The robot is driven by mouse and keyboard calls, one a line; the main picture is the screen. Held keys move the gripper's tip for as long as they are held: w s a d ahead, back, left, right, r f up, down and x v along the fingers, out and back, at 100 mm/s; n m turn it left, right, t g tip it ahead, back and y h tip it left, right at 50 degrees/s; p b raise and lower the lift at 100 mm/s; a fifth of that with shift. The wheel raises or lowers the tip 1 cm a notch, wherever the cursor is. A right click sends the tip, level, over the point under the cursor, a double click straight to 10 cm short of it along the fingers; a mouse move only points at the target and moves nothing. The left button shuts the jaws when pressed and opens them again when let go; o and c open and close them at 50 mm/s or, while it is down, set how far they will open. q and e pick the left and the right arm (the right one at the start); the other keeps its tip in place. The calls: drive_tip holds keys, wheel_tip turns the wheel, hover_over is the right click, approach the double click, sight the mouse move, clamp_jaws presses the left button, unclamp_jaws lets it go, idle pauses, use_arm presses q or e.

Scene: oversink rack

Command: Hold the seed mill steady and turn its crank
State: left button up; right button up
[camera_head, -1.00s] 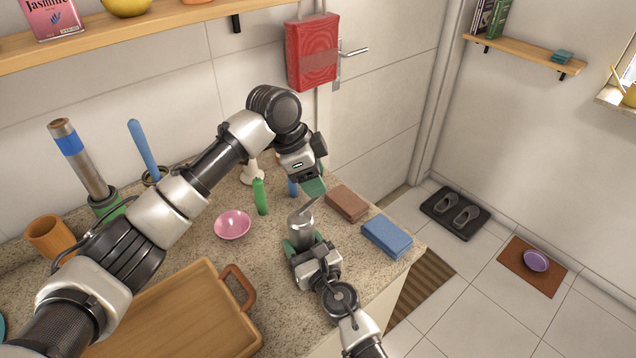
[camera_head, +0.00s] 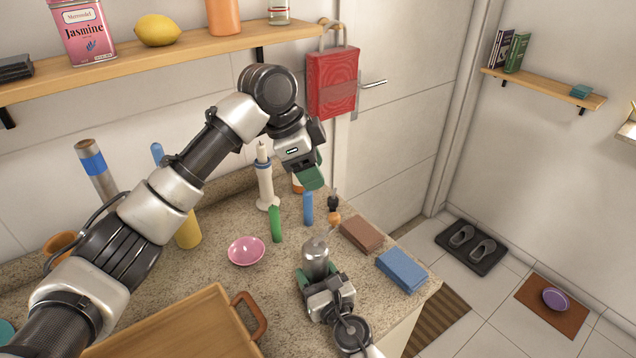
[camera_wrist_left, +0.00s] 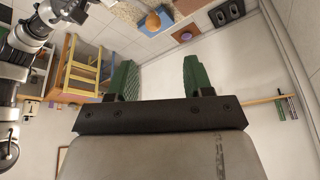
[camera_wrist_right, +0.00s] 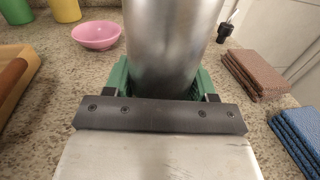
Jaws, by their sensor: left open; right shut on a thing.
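The seed mill is a grey metal cylinder (camera_head: 316,262) standing on the speckled counter near its front right; it fills the middle of the right wrist view (camera_wrist_right: 172,45). My right gripper (camera_head: 319,276) is shut around its body, with green fingers on both sides. A thin arm at the mill's top seems to lead to a round orange knob (camera_head: 334,218), probably the crank's; the join is unclear. The orange knob also shows in the left wrist view (camera_wrist_left: 153,20). My left gripper (camera_head: 311,180) is open and empty, above and behind the mill, apart from the knob.
A pink bowl (camera_head: 246,251), a green upright item (camera_head: 275,224) and a blue one (camera_head: 308,208) stand left and behind. A wooden tray (camera_head: 250,312) lies front left.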

use_arm(q)
drive_tip(key=w+d+r+n+t+h, duration=0.1)
drive_tip(key=w+d+r+n+t, duration=0.3)
drive_tip(key=w+r+t, duration=0.75)
drive_tip(key=s+d+r+m+g+h, duration=0.1)
drive_tip(key=s+d+r+m+h, duration=0.4)
drive_tip(key=d+r+m+h, duration=0.7)
drive_tip(key=s+d+f+m+g+h, duration=0.2)
drive_tip(key=s+f+m+g, duration=0.25)
drive_tip(key=m+g, duration=0.25)
drive_tip(key=m+g+y, duration=0.3)
drive_tip(key=g+y, duration=0.1)
drive_tip(key=y, duration=1.6)
hover_over(335, 214)
wheel_tip(335, 214, down, 18)
wheel_tip(335, 214, down, 12)
drive_tip(key=shift+f, duration=0.1)
